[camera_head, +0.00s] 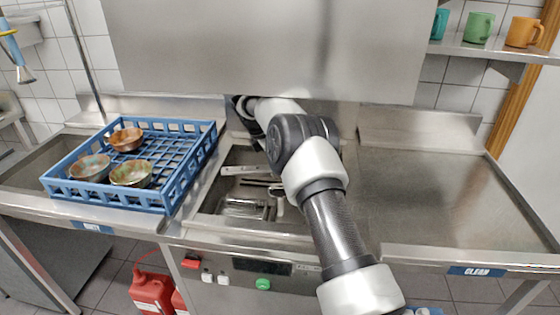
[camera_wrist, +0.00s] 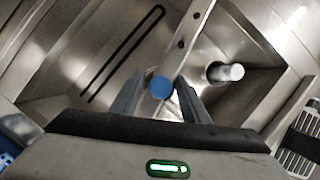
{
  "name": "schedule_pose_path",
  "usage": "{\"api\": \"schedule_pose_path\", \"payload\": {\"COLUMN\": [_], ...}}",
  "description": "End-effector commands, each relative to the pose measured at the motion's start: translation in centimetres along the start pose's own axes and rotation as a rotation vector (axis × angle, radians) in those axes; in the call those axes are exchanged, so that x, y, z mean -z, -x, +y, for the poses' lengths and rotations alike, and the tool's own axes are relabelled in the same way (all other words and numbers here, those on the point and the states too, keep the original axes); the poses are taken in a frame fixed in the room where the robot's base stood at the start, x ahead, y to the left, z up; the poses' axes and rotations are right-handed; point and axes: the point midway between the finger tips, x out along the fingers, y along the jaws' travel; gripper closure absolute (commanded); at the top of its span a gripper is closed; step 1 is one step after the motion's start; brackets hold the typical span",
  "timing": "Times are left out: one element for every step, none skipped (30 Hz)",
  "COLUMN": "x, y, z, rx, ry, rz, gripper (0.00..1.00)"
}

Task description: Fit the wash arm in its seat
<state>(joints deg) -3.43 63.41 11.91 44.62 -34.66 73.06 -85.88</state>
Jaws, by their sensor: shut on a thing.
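In the wrist view my gripper (camera_wrist: 159,84) is shut on the wash arm (camera_wrist: 196,20), a flat metal bar with dark holes. Its round blue cap (camera_wrist: 161,88) shows between the fingers, and the bar runs up and away from it. A pale upright post (camera_wrist: 226,72) with a dark round opening beside it stands to the right, apart from the cap; I cannot tell for sure that it is the seat. In the head view the pale holed bar (camera_head: 243,170) shows over the open basin. My gripper is hidden there behind my arm and the hood.
A black wire loop (camera_wrist: 120,52) lies in the basin, and a slotted strainer (camera_wrist: 302,140) is at right. The steel hood (camera_head: 270,45) hangs low over the basin. A blue rack (camera_head: 110,198) with three bowls stands left. The right counter (camera_head: 430,200) is clear.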

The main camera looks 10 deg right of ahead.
Motion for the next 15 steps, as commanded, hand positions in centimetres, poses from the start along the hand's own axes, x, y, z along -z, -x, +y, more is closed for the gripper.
{"api": "schedule_pose_path", "payload": {"x": [-0.1,-0.1,0.0,0.0,0.1,0.2,0.2,0.3,0.4,0.5,0.6,0.7,0.8,0.9,1.0], "y": [0.1,0.0,-0.1,-0.2,-0.4,-0.6,-0.8,-0.9,-1.2,-1.4,-1.6,-1.9,-2.1,-2.3,-2.6], "z": [0.1,0.1,0.1,0.1,0.1,0.1,0.1,0.1,0.1,0.1,0.1,0.1,0.1,0.1,0.1], "rx": [-0.003,-0.003,-0.003,-0.003,-0.003,-0.003,-0.003,-0.003,-0.003,-0.003,-0.003,-0.003,-0.003,-0.003,-0.003], "ry": [-0.002,-0.002,-0.002,-0.002,-0.002,-0.002,-0.002,-0.002,-0.002,-0.002,-0.002,-0.002,-0.002,-0.002,-0.002], "rz": [-0.001,-0.001,-0.001,-0.001,-0.001,-0.001,-0.001,0.000,0.000,0.000,0.000,0.000,-0.001,-0.001,-0.001], "gripper": [0.94,0.94,0.94,0.94,0.94,0.94,0.94,0.94,0.94,0.94,0.94,0.94,0.94,0.94,0.94]}}
